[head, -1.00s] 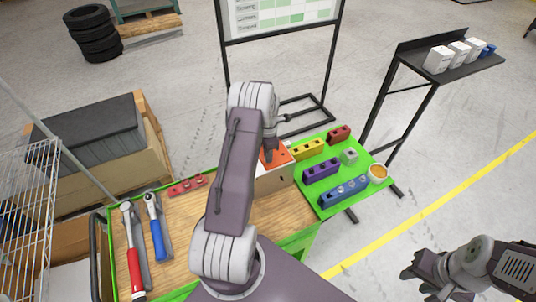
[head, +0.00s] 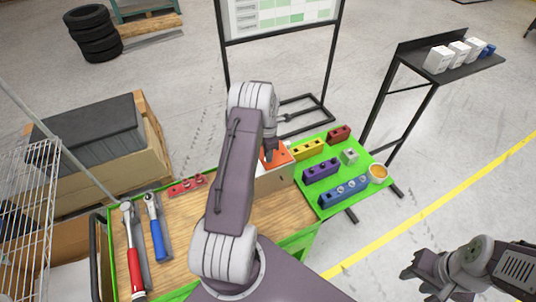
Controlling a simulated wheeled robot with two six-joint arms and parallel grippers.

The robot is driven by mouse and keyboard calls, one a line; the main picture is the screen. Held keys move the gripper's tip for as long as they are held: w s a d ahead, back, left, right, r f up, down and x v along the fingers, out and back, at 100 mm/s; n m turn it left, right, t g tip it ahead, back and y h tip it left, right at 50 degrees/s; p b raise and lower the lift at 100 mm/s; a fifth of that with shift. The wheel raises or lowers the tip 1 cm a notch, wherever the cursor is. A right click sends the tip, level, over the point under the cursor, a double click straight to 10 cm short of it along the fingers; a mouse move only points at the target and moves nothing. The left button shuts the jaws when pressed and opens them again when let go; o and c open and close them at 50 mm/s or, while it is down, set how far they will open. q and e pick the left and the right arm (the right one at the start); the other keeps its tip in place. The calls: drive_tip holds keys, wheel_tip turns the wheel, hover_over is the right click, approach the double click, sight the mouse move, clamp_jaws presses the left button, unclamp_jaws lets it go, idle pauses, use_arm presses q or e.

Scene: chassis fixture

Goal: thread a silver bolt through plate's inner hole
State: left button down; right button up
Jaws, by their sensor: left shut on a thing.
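The orange plate (head: 281,161) lies on top of a box-like fixture (head: 275,181) at the back of the workbench. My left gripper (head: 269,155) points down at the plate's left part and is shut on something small. My own arm and fingers hide what it holds, and the inner hole cannot be made out. Silver bolts stand in a blue block (head: 344,191) on the green surface to the right. My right gripper (head: 414,282) hangs at the lower right, away from the bench, with its dark fingers apart.
Purple (head: 321,169), yellow (head: 309,150) and dark red (head: 339,134) blocks stand on the green mat (head: 313,208), with an orange-filled cup (head: 377,174). A red holder (head: 187,185) and two wrenches (head: 155,232) lie left on the wooden top (head: 190,225).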

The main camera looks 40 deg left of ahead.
use_arm(q)
drive_tip(key=m, duration=0.7)
drive_tip(key=shift+f+m, duration=0.15)
drive_tip(key=shift+m, duration=0.25)
drive_tip(key=m, duration=0.6)
drive_tip(key=shift+m, duration=0.3)
drive_tip(key=c, duration=1.3)
unclamp_jaws()
drive_tip(key=shift+o, duration=0.2)
wheel_tip(320, 180, up, 9)
drive_tip(key=p, duration=0.6)
drive_tip(key=shift+f, duration=0.1)
